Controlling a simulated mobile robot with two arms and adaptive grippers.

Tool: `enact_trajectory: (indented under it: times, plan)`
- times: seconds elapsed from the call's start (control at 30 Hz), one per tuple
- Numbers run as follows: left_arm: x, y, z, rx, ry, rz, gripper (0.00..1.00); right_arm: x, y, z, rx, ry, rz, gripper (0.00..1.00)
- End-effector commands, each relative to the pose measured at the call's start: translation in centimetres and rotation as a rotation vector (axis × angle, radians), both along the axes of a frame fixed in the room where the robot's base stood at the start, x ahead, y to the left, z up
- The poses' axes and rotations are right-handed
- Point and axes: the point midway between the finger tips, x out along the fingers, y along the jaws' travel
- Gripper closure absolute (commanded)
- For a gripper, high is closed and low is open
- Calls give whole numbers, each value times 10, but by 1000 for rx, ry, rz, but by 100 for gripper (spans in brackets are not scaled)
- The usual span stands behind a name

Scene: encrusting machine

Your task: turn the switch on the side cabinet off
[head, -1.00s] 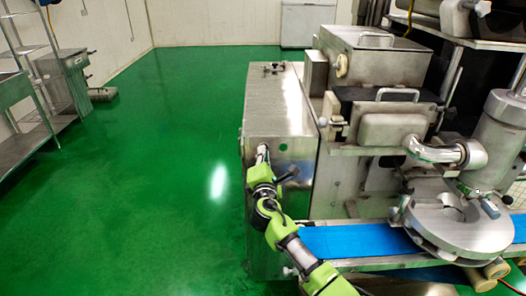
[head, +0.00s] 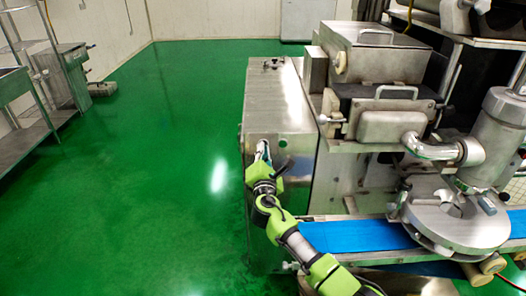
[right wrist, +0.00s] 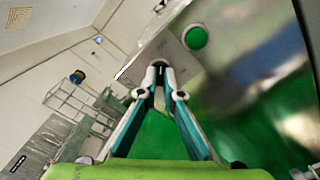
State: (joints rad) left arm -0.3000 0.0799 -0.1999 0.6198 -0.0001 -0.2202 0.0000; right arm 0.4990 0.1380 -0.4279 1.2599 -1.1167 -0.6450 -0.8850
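The side cabinet (head: 292,112) is a steel box left of the machine in the head view. My right gripper (head: 262,148) is at its front face, with the arm reaching in from below. In the right wrist view, the fingertips of my right gripper (right wrist: 159,70) nearly meet around a small dark knob, the switch (right wrist: 158,63), on the cabinet panel. The fingers hide most of it, and I cannot tell its turned position. A round green button (right wrist: 195,37) is on the panel to the right of the switch. My left gripper is out of view.
The encrusting machine (head: 370,128) stands right of the cabinet, with a blue conveyor belt (head: 360,236) close beside my right arm. Open green floor (head: 165,170) lies to the left. A steel table with shelves (head: 40,130) stands by the left wall.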

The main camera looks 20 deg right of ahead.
Motion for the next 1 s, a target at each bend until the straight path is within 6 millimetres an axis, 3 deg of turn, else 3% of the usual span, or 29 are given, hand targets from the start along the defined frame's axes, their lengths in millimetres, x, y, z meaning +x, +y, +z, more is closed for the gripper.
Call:
enact_trajectory:
  times: [0.03,0.07,0.57,1.0]
  plan:
    - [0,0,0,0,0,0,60,2,-3,8,-5,-11,-5,83]
    - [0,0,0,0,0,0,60,2,-3,8,-5,-11,-5,76]
    - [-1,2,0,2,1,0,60,-9,2,1,0,-4,-1,76]
    - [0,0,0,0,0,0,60,-84,22,2,0,-4,-2,76]
